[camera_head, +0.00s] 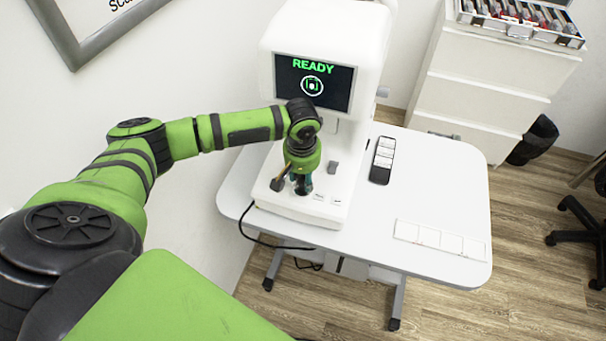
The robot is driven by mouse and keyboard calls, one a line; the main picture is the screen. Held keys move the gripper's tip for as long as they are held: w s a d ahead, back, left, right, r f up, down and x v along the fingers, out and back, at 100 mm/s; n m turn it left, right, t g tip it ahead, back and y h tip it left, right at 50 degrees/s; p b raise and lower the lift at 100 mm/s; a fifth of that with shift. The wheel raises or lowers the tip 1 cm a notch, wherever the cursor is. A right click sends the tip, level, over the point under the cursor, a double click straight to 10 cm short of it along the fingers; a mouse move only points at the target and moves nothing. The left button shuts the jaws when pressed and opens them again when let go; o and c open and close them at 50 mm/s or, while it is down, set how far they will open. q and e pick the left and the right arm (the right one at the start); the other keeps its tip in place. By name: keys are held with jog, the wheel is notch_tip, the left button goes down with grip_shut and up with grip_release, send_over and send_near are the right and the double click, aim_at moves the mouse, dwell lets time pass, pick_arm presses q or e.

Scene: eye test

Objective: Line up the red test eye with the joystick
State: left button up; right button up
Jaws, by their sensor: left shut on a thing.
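The eye-test machine (345,35) is a white device on a white table. Its screen (314,83) shows green "READY" above a white ring with a small white mark inside. I see no red test eye on this side of the machine. My left gripper (294,183) points down at the left of the machine's base (312,205) and is shut on the joystick, which the fingers mostly hide. My right gripper is not in view.
The white table (440,195) holds a dark remote-like panel (382,160) and a row of white tiles (440,240). A black cable (262,240) hangs at the left edge. A drawer cabinet (490,75) with a lens case (520,20) stands behind.

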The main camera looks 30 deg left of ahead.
pick_arm(q)
jog(key=shift+s+f, duration=0.2)
jog(key=shift+a+p, duration=0.1)
jog(key=shift+p, duration=0.3)
jog(key=shift+w, duration=0.15)
jog(key=shift+a, duration=0.15)
jog(key=o, duration=1.2)
jog(key=shift+w, duration=0.1)
jog(key=shift+c, duration=0.2)
jog(key=shift+o, duration=0.3)
jog(key=shift+w, duration=0.1)
